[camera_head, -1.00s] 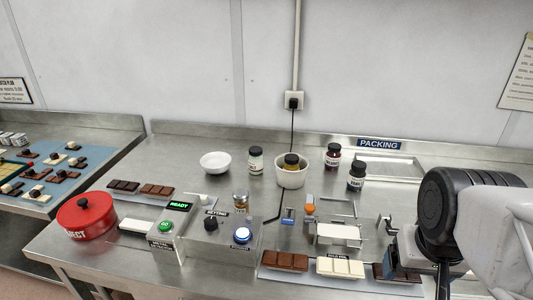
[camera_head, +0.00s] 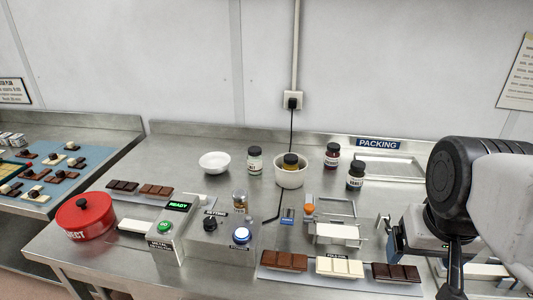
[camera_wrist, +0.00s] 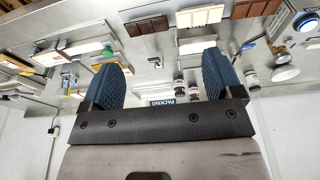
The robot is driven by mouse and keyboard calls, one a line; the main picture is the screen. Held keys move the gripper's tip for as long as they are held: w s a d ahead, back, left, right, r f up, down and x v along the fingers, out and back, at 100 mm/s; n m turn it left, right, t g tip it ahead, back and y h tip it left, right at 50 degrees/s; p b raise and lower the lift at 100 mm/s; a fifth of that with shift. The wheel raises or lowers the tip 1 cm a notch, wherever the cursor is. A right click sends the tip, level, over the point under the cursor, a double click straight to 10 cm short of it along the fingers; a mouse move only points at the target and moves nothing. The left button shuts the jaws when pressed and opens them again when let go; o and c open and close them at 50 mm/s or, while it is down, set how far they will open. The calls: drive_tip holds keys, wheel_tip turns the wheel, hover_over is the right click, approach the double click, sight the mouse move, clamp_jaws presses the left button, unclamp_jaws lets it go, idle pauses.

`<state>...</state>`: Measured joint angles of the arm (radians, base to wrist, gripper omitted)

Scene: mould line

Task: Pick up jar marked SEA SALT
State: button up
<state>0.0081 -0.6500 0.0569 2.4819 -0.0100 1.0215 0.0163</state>
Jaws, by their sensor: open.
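A jar with white contents, a black lid and a pale label (camera_head: 254,160) stands upright at the back of the bench, between a white bowl and a cream pot. Its label is too small to read surely; it is the likeliest SEA SALT jar. A similar jar (camera_wrist: 252,79) shows in the upside-down wrist view, right of the fingers.
The white bowl (camera_head: 214,162) is left of the pale jar. A metal fixture (camera_head: 335,232) and chocolate bars (camera_head: 340,267) lie towards the front. A red pot (camera_head: 86,216) is at left.

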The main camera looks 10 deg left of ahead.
drive_tip(key=w+a+r+n+t+y, duration=0.1)
drive_tip(key=w+a+r+t+y, duration=0.1)
drive_tip(key=w+a, duration=0.45)
drive_tip(key=w+a+r+n+t+y, duration=0.1)
drive_tip(key=w+a+r, duration=0.2)
drive_tip(key=w, duration=0.6)
drive_tip(key=m+t+h, duration=0.1)
drive_tip(key=t+h, duration=0.1)
drive_tip(key=t, duration=0.6)
hover_over(254, 151)
drive_tip(key=s, duration=0.6)
wheel_tip(254, 151, down, 4)
wheel_tip(254, 151, down, 16)
drive_tip(key=shift+w+f, duration=0.1)
drive_tip(key=shift+w, duration=0.05)
drive_tip(key=shift+x, duration=1.3)
drive_tip(key=shift+w, duration=0.15)
drive_tip(key=shift+x, duration=2.45)
